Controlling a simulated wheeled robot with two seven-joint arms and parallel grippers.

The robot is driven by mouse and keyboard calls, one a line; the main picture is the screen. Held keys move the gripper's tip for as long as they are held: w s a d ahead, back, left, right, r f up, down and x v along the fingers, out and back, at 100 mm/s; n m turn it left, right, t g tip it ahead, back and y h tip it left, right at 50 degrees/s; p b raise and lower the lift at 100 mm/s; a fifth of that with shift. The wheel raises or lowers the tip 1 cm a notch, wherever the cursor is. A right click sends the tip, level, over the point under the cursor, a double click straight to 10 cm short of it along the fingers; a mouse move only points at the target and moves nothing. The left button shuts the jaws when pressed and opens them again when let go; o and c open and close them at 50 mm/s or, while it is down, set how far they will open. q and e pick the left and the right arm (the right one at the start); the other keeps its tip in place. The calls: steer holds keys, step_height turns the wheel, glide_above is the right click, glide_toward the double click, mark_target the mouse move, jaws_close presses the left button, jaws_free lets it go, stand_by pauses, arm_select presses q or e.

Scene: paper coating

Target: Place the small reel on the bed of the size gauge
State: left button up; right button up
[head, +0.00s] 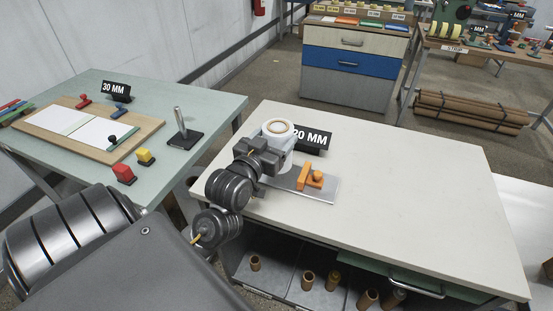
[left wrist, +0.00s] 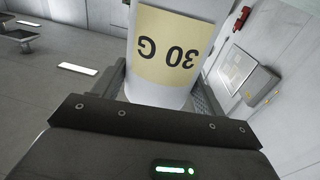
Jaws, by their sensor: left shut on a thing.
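My left gripper (head: 264,154) is shut on a white reel (head: 277,131) with a brown core. The reel stands about upright at the left end of the size gauge; I cannot tell if it touches the bed. The gauge is a grey metal plate (head: 325,190) with an orange stop and knob (head: 312,178) on the white table. In the left wrist view the reel (left wrist: 170,45) fills the space between the fingers and bears a cream label, "30 G", upside down. The gripper hides the left part of the gauge. My right gripper is not in view.
A black "20 MM" sign (head: 313,138) stands right behind the reel. The white table (head: 410,190) is clear to the right. A green table (head: 215,103) at the left holds a board, stamps, a spike stand (head: 185,130) and a "30 MM" sign (head: 116,89). Small brown cores stand on the shelf below.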

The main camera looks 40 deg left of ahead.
arm_select(q)
steer(key=w+f, duration=0.1)
steer(key=a+f, duration=0.1)
steer(key=w+f, duration=0.1)
steer(key=shift+w+a+f, duration=0.35)
steer(key=shift+a+f, duration=0.05)
step_height(320, 180, down, 3)
steer(key=shift+w+a+f, duration=0.15)
steer(key=shift+f, duration=0.05)
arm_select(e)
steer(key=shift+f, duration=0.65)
arm_select(q)
steer(key=shift+f, duration=0.15)
steer(key=o, duration=1.2)
